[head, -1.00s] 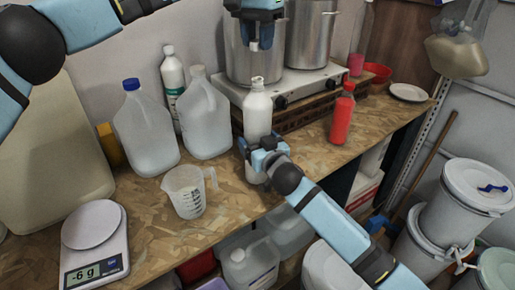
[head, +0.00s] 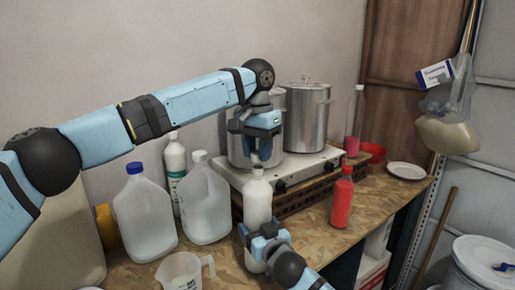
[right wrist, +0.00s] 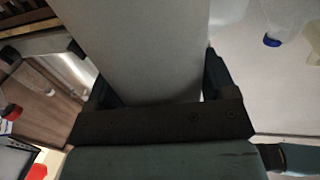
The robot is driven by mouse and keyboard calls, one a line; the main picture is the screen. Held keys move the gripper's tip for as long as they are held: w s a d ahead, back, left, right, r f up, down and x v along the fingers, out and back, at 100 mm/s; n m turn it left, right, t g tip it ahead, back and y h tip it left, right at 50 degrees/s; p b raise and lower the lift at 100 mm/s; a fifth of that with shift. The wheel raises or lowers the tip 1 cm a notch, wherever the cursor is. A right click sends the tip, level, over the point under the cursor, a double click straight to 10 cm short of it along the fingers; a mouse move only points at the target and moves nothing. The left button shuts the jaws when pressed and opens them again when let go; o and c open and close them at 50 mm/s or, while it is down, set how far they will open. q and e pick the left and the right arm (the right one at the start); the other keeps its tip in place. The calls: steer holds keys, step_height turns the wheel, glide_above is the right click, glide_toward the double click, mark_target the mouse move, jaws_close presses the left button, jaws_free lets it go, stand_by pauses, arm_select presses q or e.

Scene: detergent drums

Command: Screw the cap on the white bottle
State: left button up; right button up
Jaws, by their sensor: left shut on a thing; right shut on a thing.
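The white bottle (head: 257,205) stands upright at the front of the wooden worktop in the head view. My right gripper (head: 259,240) is shut around its lower body. The right wrist view shows the bottle's pale side (right wrist: 140,50) between the two dark fingers of my right gripper (right wrist: 150,85). My left gripper (head: 258,158) points down right over the bottle's top, its fingers close together. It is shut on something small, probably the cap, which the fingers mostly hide. I cannot tell whether the cap touches the bottle's neck.
Steel pots (head: 306,115) on a white stove (head: 293,178) stand just behind. A red bottle (head: 342,200) is to the right. Clear jugs (head: 145,218), a tall white bottle (head: 175,165) and a measuring jug (head: 181,272) are to the left. A plate (head: 406,171) lies at the far right.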

arm_select(q)
steer(key=shift+f, duration=0.1)
steer(key=shift+f, duration=0.8)
steer(key=shift+f, duration=0.55)
